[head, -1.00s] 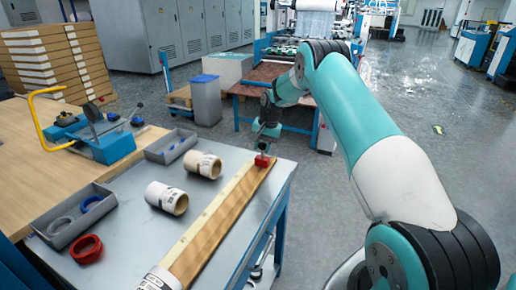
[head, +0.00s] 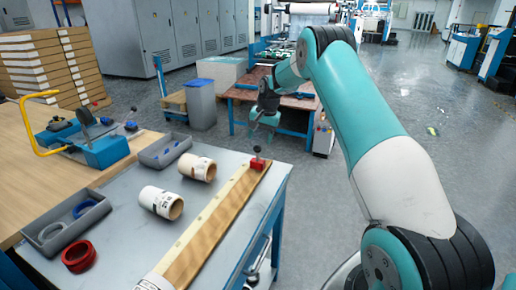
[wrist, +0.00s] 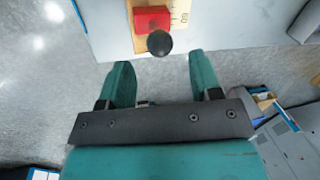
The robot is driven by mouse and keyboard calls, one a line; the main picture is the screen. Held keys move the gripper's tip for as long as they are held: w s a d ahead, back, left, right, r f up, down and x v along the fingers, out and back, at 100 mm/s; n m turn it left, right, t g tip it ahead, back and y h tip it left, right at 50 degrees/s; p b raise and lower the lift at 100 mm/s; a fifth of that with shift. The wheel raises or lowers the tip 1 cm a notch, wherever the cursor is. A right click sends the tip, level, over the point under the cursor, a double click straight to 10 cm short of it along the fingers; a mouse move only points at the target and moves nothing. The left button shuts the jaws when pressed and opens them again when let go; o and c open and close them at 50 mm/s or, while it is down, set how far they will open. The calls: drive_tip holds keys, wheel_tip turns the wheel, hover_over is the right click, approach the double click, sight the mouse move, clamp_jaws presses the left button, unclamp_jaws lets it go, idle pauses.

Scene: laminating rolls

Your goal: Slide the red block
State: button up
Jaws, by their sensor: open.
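The red block (head: 257,164) sits at the far end of a wooden ruled strip (head: 222,211) on the grey table, with a dark round knob (head: 257,149) on top. In the wrist view the red block (wrist: 151,19) and its black knob (wrist: 159,42) are at the top centre, just beyond the fingertips. My gripper (head: 266,122) is past the table's far edge, apart from the block. In the wrist view its two teal fingers (wrist: 160,75) are spread with nothing between them.
Two cardboard-cored rolls (head: 161,202) (head: 197,167), a red ring (head: 78,256) and grey trays (head: 66,221) (head: 165,150) are on the table (head: 130,228) left of the strip. A white roll (head: 153,284) is at the strip's near end. Grey floor lies beyond.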

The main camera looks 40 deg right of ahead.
wheel_tip(320, 180, up, 12)
drive_tip(key=s+d, duration=0.1)
drive_tip(key=shift+s+d, duration=0.3)
drive_tip(key=shift+s, duration=0.05)
drive_tip(key=shift+f, duration=0.1)
